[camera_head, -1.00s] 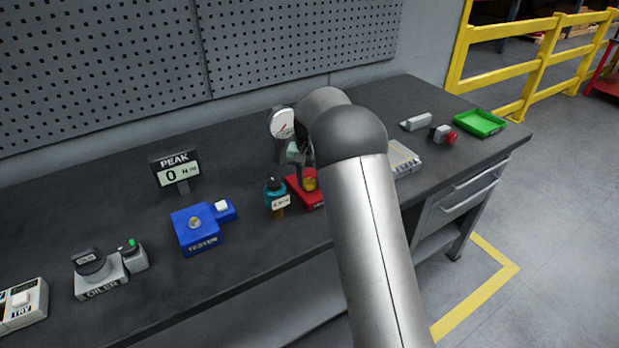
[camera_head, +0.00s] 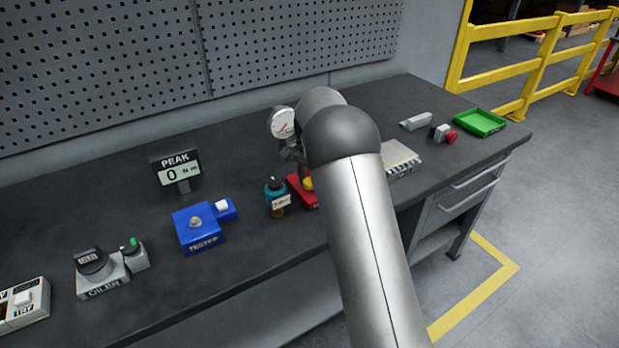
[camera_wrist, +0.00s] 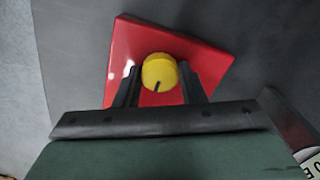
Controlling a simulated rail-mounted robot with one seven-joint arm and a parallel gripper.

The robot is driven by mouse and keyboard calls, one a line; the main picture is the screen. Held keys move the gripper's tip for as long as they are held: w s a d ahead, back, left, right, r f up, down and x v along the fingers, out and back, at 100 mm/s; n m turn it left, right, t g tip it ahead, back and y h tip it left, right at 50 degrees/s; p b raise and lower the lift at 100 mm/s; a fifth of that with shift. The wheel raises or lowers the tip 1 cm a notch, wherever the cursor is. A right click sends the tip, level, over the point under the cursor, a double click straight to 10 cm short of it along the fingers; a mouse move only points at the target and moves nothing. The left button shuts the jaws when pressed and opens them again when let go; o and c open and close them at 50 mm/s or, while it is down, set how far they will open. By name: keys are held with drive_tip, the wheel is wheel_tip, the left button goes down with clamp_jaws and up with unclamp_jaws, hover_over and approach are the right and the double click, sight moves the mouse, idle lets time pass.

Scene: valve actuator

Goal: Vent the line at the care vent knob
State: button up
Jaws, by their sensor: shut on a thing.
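The yellow vent knob (camera_wrist: 159,71) with a dark pointer mark sits on a red plate (camera_wrist: 205,65) in the wrist view. My gripper (camera_wrist: 158,80) has a dark finger on each side of the knob and is shut on it. The knob's pointer faces toward the gripper's palm, near the bottom of the picture. In the head view the knob (camera_head: 308,184) and the red base (camera_head: 300,194) show partly, beside my arm. A round white gauge (camera_head: 283,122) stands behind them; its reading is too small to tell. My arm hides most of the gripper there.
A blue tester (camera_head: 198,228), a PEAK display (camera_head: 176,168) and an oiler (camera_head: 100,272) lie farther left. A grey box (camera_head: 402,160), a red button (camera_head: 449,136) and a green tray (camera_head: 480,122) are at right.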

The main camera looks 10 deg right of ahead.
drive_tip(key=shift+w+r, duration=0.1)
drive_tip(key=o, duration=1)
wheel_tip(320, 180, up, 17)
drive_tip(key=shift+r, duration=0.2)
drive_tip(key=s+f+n, duration=0.3)
drive_tip(key=s, duration=1)
drive_tip(key=s+f+n, duration=0.3)
drive_tip(key=s+f, duration=0.1)
drive_tip(key=s, duration=0.9)
drive_tip(key=s+f+n, duration=0.3)
drive_tip(key=s+f, duration=0.1)
drive_tip(key=s, duration=1)
drive_tip(key=shift+s+a+n, duration=0.1)
drive_tip(key=shift+n, duration=0.2)
